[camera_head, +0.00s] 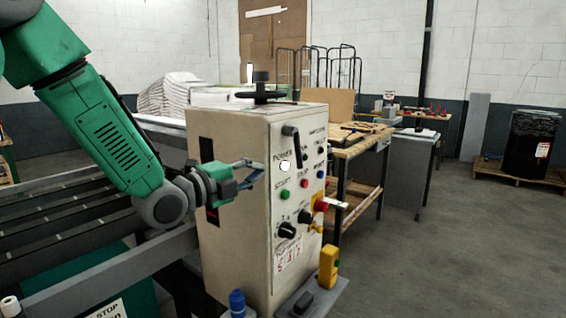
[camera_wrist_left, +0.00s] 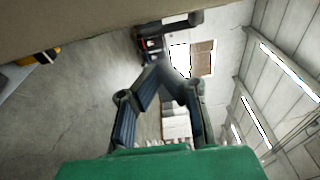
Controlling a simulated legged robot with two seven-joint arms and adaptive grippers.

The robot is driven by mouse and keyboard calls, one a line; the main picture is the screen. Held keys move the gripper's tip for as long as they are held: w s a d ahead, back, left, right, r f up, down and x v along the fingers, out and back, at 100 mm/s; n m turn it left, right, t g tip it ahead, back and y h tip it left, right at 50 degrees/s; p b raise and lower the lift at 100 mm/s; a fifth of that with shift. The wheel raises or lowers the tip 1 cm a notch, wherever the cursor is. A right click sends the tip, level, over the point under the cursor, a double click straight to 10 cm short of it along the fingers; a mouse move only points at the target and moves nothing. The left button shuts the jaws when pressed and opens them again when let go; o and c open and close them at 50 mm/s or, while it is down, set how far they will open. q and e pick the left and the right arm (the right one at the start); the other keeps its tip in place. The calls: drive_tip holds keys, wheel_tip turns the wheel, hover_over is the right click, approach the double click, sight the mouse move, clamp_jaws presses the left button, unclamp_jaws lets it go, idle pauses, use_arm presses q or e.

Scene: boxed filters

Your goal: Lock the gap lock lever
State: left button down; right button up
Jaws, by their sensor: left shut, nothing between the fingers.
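The beige control box (camera_head: 235,180) stands in the middle of the head view. A black lever (camera_head: 291,143) sits near the top of its front panel, with its long arm hanging down and slightly right; no readable label tells whether it is the gap lock lever. A black handwheel (camera_head: 261,95) with an upright knob is on top of the box. My left gripper (camera_head: 258,168) is beside the box's left face, pointing right, below and left of the lever and apart from it. Its fingers (camera_wrist_left: 172,72) are shut and empty in the left wrist view. My right gripper is out of view.
The panel carries several buttons, a black rotary knob (camera_head: 287,230) and a red-and-yellow switch (camera_head: 321,204). A yellow pendant (camera_head: 328,267) stands at the lower right. A roller conveyor (camera_head: 75,240) lies left, a wooden workbench (camera_head: 360,143) behind.

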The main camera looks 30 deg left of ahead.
use_arm(q)
drive_tip(key=shift+s+d+r+n+g+y+p, duration=0.4)
drive_tip(key=shift+s+d+n+y, duration=0.3)
drive_tip(key=shift+y, duration=0.45)
drive_tip(key=shift+s+d+r+n+g+y+p, duration=0.1)
drive_tip(key=shift+s+d+r+n+g+y, duration=0.1)
drive_tip(key=shift+s+d+n+g+y, duration=0.6)
drive_tip(key=p, duration=0.1)
approach(297, 159)
wheel_tip(297, 159, down, 2)
drive_tip(key=w, duration=0.1)
drive_tip(key=shift+t+y, duration=0.3)
drive_tip(key=shift+y, duration=0.05)
drive_tip(key=w+p, duration=0.1)
drive_tip(key=w, duration=0.5)
drive_tip(key=shift+w, duration=0.2)
